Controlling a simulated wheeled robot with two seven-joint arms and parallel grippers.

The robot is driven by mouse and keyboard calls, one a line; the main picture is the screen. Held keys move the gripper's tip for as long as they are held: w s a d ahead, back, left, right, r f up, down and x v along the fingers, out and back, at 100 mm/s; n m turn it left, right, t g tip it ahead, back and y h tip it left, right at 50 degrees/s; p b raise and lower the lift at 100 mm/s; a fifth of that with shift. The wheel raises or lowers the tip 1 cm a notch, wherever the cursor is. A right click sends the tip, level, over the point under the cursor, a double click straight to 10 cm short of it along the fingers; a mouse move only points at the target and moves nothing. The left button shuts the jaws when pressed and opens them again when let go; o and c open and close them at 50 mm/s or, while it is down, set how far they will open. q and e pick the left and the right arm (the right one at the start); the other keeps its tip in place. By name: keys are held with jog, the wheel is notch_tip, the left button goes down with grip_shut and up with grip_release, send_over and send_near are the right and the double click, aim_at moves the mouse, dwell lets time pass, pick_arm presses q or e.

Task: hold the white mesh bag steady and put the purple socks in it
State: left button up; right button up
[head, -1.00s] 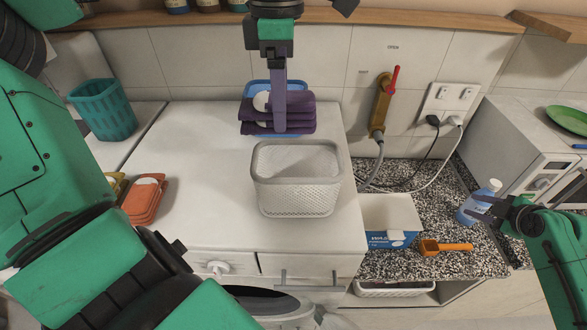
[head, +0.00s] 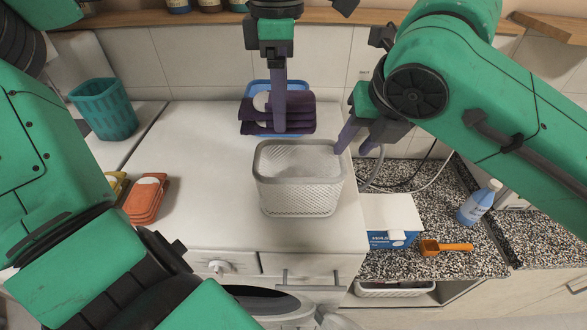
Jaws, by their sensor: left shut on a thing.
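The white mesh bag (head: 298,192) stands upright and open-topped on the white machine top. The purple socks (head: 303,115) lie as a folded stack with a pale patch, at the blue tray behind the bag. My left gripper (head: 280,128) points down and is shut on the purple socks, its finger covering part of them. My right gripper (head: 352,150) is at the bag's right rim, its two fingers apart, one by the rim and one outside it. I cannot tell whether it touches the bag.
A blue tray (head: 262,84) is behind the socks. A teal basket (head: 104,110) and folded orange cloths (head: 146,199) are at the left. A blue-white box (head: 392,215), an orange scoop (head: 445,247) and a bottle (head: 480,203) are at the right. The machine top around the bag is clear.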

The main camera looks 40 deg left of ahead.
aim_at(343, 160)
pick_arm(q)
jog(key=shift+w, duration=0.25)
pick_arm(e)
jog(key=x, duration=0.8)
jog(key=shift+w, duration=0.2)
pick_arm(q)
jog(key=shift+s, duration=0.1)
pick_arm(e)
jog(key=shift+a+f, duration=0.1)
jog(key=shift+f, duration=0.2)
pick_arm(q)
jog(key=shift+d, duration=0.1)
pick_arm(e)
grip_shut()
